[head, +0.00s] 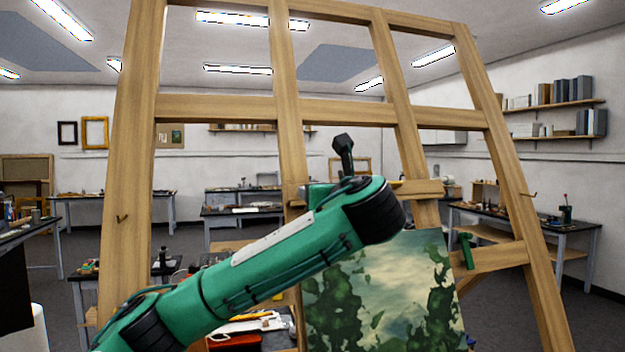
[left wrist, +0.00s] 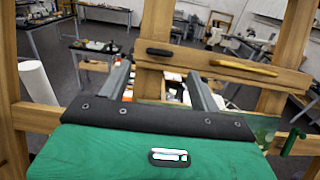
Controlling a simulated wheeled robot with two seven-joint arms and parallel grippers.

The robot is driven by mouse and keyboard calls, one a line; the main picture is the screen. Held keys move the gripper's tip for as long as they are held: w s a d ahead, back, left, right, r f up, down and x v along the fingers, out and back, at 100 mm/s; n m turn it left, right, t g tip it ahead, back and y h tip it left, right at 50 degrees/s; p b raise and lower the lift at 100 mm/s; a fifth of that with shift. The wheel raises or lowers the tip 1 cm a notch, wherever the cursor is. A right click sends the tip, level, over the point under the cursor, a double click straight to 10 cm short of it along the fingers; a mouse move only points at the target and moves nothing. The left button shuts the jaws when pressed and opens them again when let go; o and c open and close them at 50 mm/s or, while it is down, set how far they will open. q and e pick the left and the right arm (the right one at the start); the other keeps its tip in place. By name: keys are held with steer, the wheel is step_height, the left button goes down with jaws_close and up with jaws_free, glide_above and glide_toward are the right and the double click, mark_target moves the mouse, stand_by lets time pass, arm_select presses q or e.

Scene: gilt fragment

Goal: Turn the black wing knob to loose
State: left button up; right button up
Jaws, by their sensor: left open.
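The black wing knob (left wrist: 159,52) shows in the left wrist view as a small dark elongated piece, lying roughly crosswise on the wooden crossbar (left wrist: 225,66). In the head view I cannot make it out; my left arm covers that part of the easel (head: 286,150). My left gripper (left wrist: 158,75) is open, its two grey fingers apart with nothing between them. The knob appears just beyond and above the gap between the fingertips, apart from them. In the head view the left gripper's fingers are hidden behind my green arm. My right gripper is in neither view.
A yellow-handled tool (left wrist: 244,67) lies along the crossbar, right of the knob. A green painting (head: 385,300) leans on the easel below, beside a green clamp (head: 467,250). Wooden uprights flank the gripper. Cluttered workbenches (head: 245,210) stand behind.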

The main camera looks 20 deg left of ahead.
arm_select(q)
steer(key=p+x, duration=0.3)
steer(key=x, duration=0.5)
steer(key=shift+w+a, duration=0.1)
steer(key=shift+a, duration=0.05)
steer(key=c, duration=1)
